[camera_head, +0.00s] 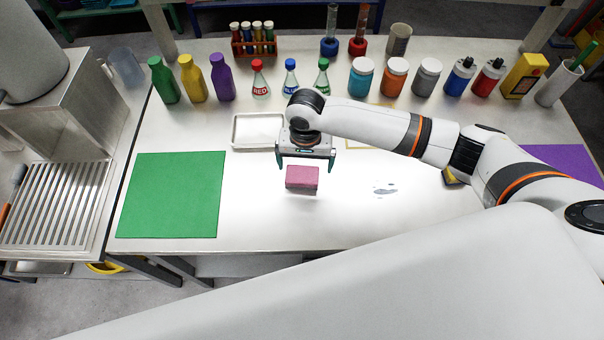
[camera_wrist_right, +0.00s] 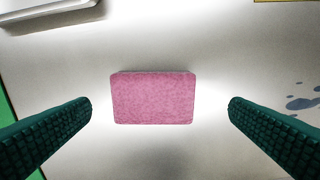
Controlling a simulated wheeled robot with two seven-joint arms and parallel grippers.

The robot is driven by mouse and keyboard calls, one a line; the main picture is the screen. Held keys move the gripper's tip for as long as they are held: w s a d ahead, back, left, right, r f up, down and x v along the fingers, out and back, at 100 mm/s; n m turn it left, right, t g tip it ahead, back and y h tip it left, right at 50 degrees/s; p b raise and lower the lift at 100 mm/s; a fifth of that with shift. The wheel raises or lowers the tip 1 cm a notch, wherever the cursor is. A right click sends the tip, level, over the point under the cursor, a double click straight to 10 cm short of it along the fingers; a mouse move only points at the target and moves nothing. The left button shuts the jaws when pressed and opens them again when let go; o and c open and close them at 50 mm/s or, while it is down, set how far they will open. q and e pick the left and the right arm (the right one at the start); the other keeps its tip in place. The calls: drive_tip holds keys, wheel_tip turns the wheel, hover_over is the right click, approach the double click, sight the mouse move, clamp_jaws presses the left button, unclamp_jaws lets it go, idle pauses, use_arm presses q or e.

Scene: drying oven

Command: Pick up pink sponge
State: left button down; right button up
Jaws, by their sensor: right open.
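The pink sponge (camera_head: 302,178) lies flat on the white table, near its front middle. It also shows in the right wrist view (camera_wrist_right: 153,97), centred ahead of the fingers. My right gripper (camera_head: 306,168) is open and points down at the sponge. Its two green fingers stand on either side of the sponge in the right wrist view (camera_wrist_right: 160,112), with a clear gap on each side and nothing held. I cannot tell exactly how high the fingertips are above the table. My left gripper is not in view.
A white tray (camera_head: 236,146) lies behind and left of the sponge. A green mat (camera_head: 170,195) is at left, a purple mat (camera_head: 560,156) at right. A dark spill (camera_head: 385,188) lies right of the sponge. Bottles, flasks and jars (camera_head: 361,78) line the back.

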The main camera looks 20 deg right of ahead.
sight(302, 174)
drive_tip(key=shift+a+f, duration=0.1)
drive_tip(key=shift+f, duration=0.25)
drive_tip(key=f, duration=0.2)
drive_tip(key=f+p, duration=0.1)
drive_tip(key=shift+a+f, duration=0.25)
drive_tip(key=shift+f, duration=0.55)
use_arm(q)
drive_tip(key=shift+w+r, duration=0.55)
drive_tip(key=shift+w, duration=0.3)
use_arm(e)
drive_tip(key=shift+c, duration=1.4)
drive_tip(key=c, duration=0.7)
use_arm(q)
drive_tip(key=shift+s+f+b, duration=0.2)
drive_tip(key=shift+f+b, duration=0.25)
drive_tip(key=shift+b, duration=0.05)
use_arm(e)
drive_tip(key=shift+r, duration=5.05)
